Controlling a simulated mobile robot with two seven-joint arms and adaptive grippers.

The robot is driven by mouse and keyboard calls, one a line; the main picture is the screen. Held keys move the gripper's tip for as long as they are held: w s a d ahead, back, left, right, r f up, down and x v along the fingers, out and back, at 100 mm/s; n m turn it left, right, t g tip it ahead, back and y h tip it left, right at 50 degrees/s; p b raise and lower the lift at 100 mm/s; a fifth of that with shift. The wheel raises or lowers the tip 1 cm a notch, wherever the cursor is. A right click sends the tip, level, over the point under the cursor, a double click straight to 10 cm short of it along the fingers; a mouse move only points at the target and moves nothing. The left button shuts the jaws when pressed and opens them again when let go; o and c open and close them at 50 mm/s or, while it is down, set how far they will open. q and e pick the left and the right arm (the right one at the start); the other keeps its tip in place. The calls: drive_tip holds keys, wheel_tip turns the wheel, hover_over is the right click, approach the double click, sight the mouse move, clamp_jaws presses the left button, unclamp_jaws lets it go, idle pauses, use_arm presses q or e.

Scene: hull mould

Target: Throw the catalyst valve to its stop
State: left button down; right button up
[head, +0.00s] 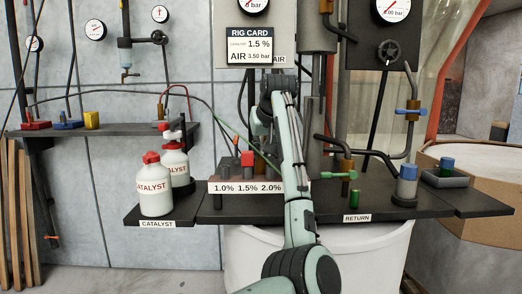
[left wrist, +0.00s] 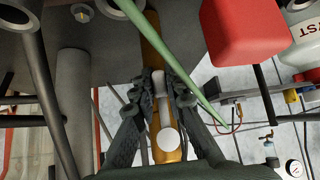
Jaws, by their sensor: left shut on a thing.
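In the left wrist view, the fingers of my left gripper (left wrist: 161,100) are closed on a pale grey lever (left wrist: 158,82) with a round white end. The lever lies over an orange-brown valve body (left wrist: 151,42), which looks like the catalyst valve. In the head view, my left arm rises through the middle and bends over at the top, hiding most of the valve and the fingers. A plate marked 1.0%, 1.5%, 2.0% (head: 245,188) lies on the shelf beside my arm. The lever's angle against its stop cannot be told. My right gripper is not in view.
Two catalyst bottles (head: 156,190) stand at left. A rig card (head: 250,45) reads 1.5 % and AIR 3.50 bar. A green-handled valve (head: 340,175) and pipes stand right of my arm.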

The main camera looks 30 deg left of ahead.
use_arm(q)
drive_tip(key=c, duration=1.5)
unclamp_jaws()
drive_tip(key=shift+c, duration=0.2)
drive_tip(key=shift+d, duration=0.1)
drive_tip(key=v, duration=1.2)
